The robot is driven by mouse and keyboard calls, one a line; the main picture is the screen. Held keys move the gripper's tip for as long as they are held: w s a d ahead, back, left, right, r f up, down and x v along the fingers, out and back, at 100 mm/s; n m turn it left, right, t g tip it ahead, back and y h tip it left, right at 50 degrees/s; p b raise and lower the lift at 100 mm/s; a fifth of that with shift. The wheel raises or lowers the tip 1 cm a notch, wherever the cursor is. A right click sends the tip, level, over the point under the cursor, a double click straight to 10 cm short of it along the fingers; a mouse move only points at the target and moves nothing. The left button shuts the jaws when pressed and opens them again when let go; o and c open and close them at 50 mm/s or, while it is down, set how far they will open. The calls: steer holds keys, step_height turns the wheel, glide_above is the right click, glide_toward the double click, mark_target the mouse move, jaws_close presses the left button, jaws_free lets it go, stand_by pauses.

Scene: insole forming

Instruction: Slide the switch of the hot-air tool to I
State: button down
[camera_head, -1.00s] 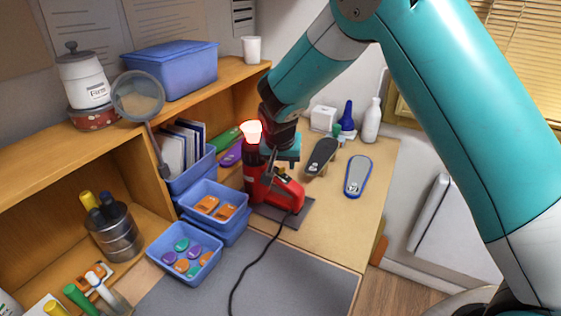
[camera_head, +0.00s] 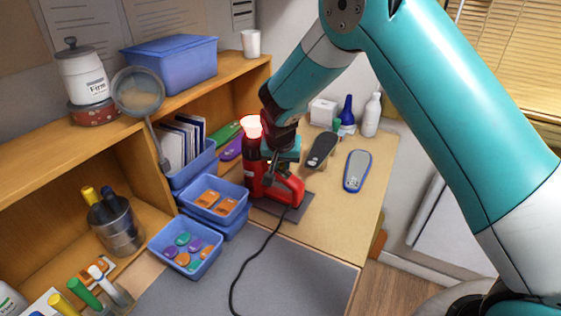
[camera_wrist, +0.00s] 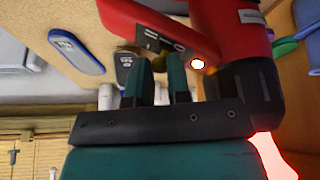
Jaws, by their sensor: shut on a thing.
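The red hot-air tool (camera_head: 290,190) stands on a grey mat on the desk, its nozzle (camera_head: 251,127) pointing up and glowing pinkish-white. In the wrist view its red body (camera_wrist: 175,22) fills the top, with a black panel bearing white marks (camera_wrist: 160,42) and a small lit orange-white spot (camera_wrist: 197,63). My gripper (camera_head: 272,180) is at the tool's side. In the wrist view my gripper's two teal fingers (camera_wrist: 162,66) are close beside the panel, shut on a small brownish part that seems to be the switch. The fingers mostly hide it, so its exact position cannot be read.
A black cord (camera_head: 258,255) runs from the tool over the grey work mat (camera_head: 310,280). Blue bins (camera_head: 184,270) with small pieces stand to the left. A wooden shelf (camera_head: 40,160) is behind.

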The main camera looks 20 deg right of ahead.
steer(key=shift+s+d+f+b, duration=0.15)
steer(key=shift+f+b, duration=0.05)
steer(key=shift+b, duration=0.25)
steer(key=shift+r, duration=0.1)
steer(key=c, duration=1.1)
jaws_free()
steer(key=shift+o, duration=0.2)
steer(key=b+v, duration=0.3)
steer(key=v, duration=1.4)
steer(key=shift+s+r+b, duration=0.15)
steer(key=shift+b, duration=0.25)
